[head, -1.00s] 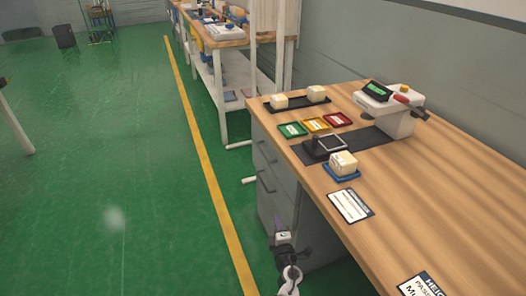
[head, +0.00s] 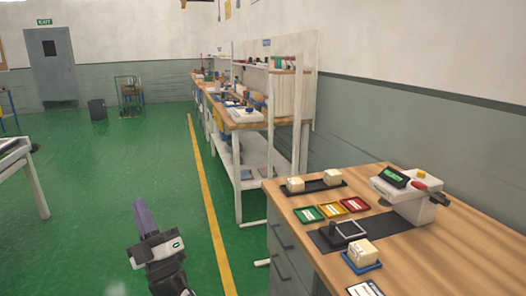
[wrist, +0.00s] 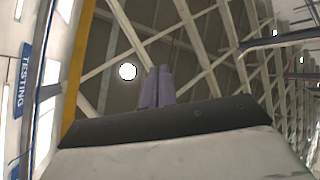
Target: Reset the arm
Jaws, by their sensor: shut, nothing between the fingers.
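My gripper (head: 140,204) is in the lower left of the head view, raised over the green floor to the left of the wooden workbench. Its purple fingers are together and point up, with nothing between them. In the wrist view the closed fingers (wrist: 158,86) point toward the ceiling beams and a round lamp. My gripper is apart from the bench and touches nothing.
The workbench (head: 440,258) at right holds cream blocks (head: 362,252), green, yellow and red trays (head: 328,208), and a white device (head: 405,200). A cluttered bench (head: 245,180) stands behind it. The green floor (head: 110,165) at left is mostly open.

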